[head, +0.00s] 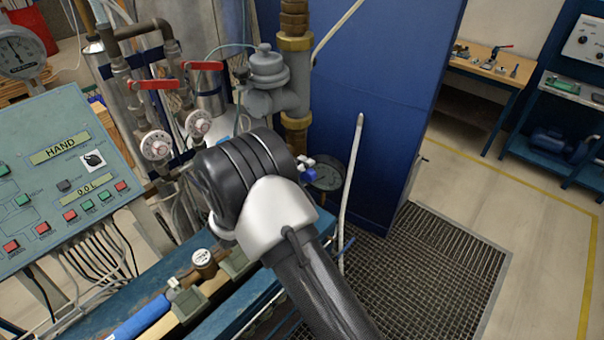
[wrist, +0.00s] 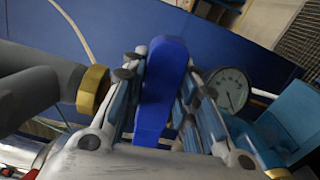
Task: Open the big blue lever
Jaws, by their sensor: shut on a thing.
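The big blue lever (wrist: 164,85) stands between the two fingers of my gripper (wrist: 157,78) in the wrist view. The fingers are shut on it, one on each side, and its rounded end shows at the top. In the head view my arm covers most of my gripper. Only a small blue part (head: 309,176) shows beside my wrist, and I cannot tell for sure that it is the lever. The lever's pivot is hidden.
A round gauge (wrist: 230,90) is close to the right of my fingers; a grey pipe with a brass ring (wrist: 93,88) is close to the left. Red-handled valves (head: 160,84) and a control panel (head: 68,175) stand left. Floor grating (head: 440,265) lies right.

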